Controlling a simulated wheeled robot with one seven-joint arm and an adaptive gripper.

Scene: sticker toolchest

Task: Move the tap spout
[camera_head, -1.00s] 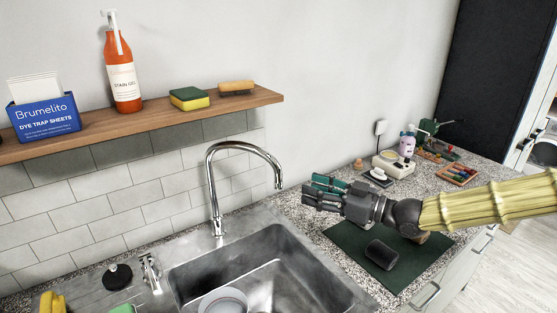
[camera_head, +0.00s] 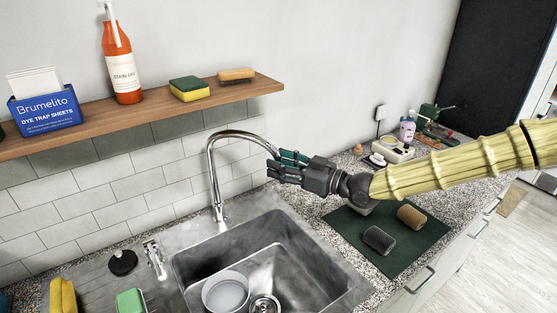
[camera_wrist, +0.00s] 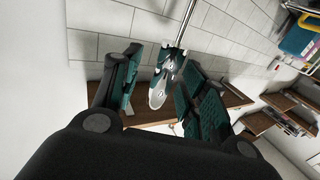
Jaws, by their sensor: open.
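The chrome tap spout (camera_head: 212,165) rises from the sink's back rim in the head view and arches to the right. Its free end is partly hidden behind my gripper (camera_head: 271,170). My gripper is open, with its dark and teal fingers at the spout's end. In the wrist view, the shiny spout end (camera_wrist: 159,94) shows between the spread fingers of my gripper (camera_wrist: 158,70). I cannot tell whether a finger touches it.
The steel sink (camera_head: 183,262) lies below, with a pale bowl (camera_head: 226,293) in it. A wooden shelf (camera_head: 150,108) runs along the wall above. A green mat (camera_head: 400,262) with brushes lies on the counter to the right.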

